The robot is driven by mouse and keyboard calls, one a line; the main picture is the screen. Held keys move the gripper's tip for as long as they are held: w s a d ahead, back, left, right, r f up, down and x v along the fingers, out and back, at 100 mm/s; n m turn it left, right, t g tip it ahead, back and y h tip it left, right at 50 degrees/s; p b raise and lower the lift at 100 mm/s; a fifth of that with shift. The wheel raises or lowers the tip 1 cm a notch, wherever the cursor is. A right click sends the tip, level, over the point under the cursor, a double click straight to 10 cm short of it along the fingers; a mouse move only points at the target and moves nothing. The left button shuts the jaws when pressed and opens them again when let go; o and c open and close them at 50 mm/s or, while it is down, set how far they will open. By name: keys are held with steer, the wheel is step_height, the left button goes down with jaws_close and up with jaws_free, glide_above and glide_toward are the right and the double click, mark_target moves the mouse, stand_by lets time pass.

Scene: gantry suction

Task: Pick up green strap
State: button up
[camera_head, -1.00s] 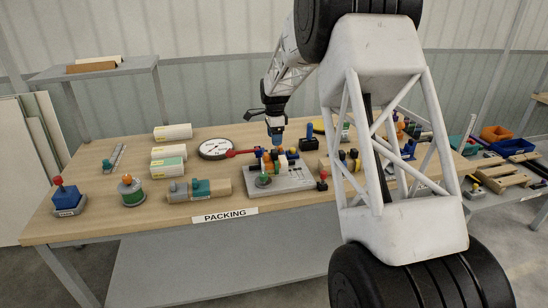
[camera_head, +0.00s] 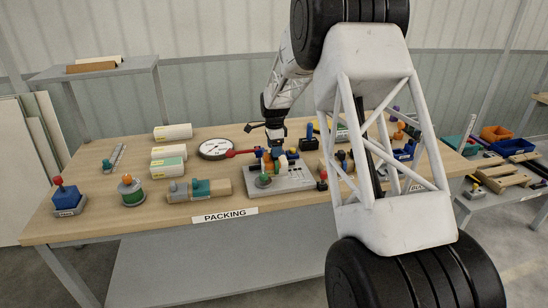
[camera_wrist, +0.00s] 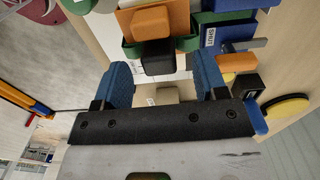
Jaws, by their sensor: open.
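A green strap (camera_wrist: 188,43) shows in the wrist view, running across behind an orange block (camera_wrist: 150,22) and a black block (camera_wrist: 163,62). Its middle is hidden by these blocks. My gripper (camera_wrist: 161,82) is open, with blue fingertips left and right of the black block and just short of the strap. Nothing is held. In the head view my gripper (camera_head: 278,153) is low over a grey fixture plate (camera_head: 285,184) crowded with small coloured parts. The strap cannot be made out clearly there.
A white dial gauge (camera_head: 214,148) with a red handle lies left of the fixture.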

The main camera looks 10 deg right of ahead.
steer(key=shift+f, duration=1.3)
steer(key=c, duration=1)
steer(key=shift+r, duration=0.1)
steer(key=shift+r, duration=4.95)
steer(key=shift+d, duration=0.15)
steer(key=d, duration=0.7)
steer(key=s+d+f, duration=0.1)
steer(key=d, duration=0.7)
steer(key=s+d, duration=0.1)
steer(key=d, duration=0.6)
steer(key=shift+s+d+f, duration=0.1)
steer(key=shift+d+f, duration=0.05)
